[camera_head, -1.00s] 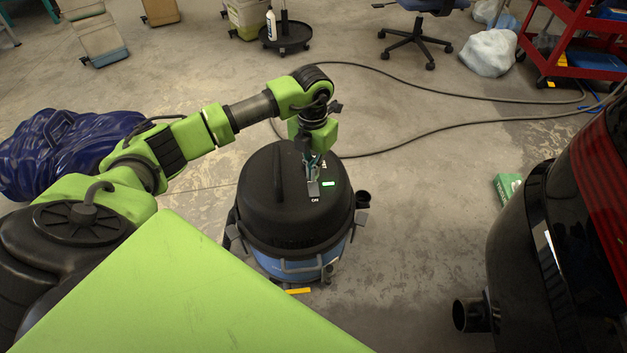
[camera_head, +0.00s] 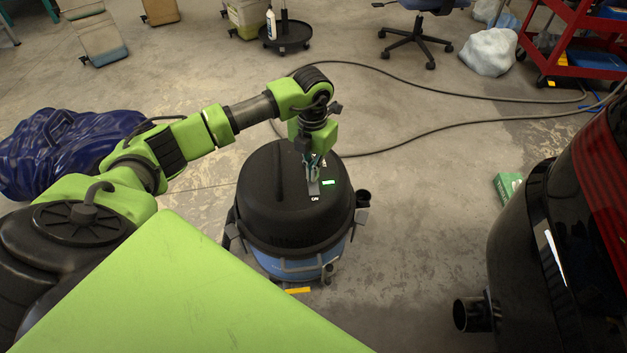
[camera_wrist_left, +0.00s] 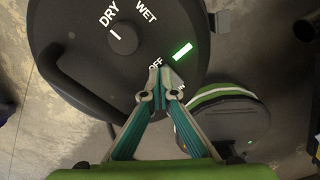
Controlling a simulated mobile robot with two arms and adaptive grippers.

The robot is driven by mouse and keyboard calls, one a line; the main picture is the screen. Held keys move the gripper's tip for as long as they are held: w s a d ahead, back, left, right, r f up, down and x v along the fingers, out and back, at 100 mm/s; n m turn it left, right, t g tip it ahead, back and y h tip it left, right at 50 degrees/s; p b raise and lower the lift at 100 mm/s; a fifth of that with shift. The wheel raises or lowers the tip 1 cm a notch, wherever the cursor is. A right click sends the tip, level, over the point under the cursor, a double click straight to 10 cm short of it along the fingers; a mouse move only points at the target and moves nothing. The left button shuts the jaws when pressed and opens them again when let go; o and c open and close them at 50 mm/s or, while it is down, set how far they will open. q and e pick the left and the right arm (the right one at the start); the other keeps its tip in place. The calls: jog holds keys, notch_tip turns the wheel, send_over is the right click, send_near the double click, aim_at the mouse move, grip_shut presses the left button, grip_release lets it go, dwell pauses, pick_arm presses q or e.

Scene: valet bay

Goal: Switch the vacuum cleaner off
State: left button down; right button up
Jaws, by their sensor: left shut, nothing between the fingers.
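The vacuum cleaner (camera_head: 265,200) stands on the floor in the head view, with a black domed lid and a blue tank. A lit green indicator (camera_head: 328,182) shows on its lid and also in the wrist view (camera_wrist_left: 182,51). A grey switch (camera_head: 313,187) sits beside the indicator, above the ON label (camera_head: 315,198). My left gripper (camera_head: 313,177) is shut and empty, pointing down with its fingertips at the switch. In the wrist view the fingertips (camera_wrist_left: 163,76) cover the switch area, just below the OFF label. Whether they touch is unclear. My right gripper is out of view.
A round knob (camera_wrist_left: 124,38) and a curved handle (camera_wrist_left: 75,85) rise from the lid. A dark hose or cable (camera_head: 440,128) loops over the floor behind. A dark glossy vehicle (camera_head: 560,230) stands at right; a blue bag (camera_head: 60,150) lies at left.

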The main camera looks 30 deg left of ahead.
pick_arm(q)
jog(key=shift+f+b, duration=0.4)
jog(key=shift+f, duration=0.3)
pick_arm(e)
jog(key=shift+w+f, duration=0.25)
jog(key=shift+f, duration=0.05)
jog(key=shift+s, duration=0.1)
pick_arm(q)
jog(key=shift+r+p, duration=0.35)
jog(key=shift+r, duration=0.05)
notch_tip(320, 180, up, 2)
jog(key=shift+r+p, duration=0.1)
jog(key=shift+p, duration=0.75)
jog(key=shift+r, duration=0.15)
jog(key=shift+r+p, duration=0.8)
jog(key=shift+r, duration=0.05)
jog(key=shift+r+p, duration=0.85)
jog(key=shift+r, duration=0.2)
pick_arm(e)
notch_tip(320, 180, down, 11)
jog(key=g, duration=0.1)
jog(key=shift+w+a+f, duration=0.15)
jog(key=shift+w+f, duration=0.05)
pick_arm(q)
jog(key=shift+d, duration=0.1)
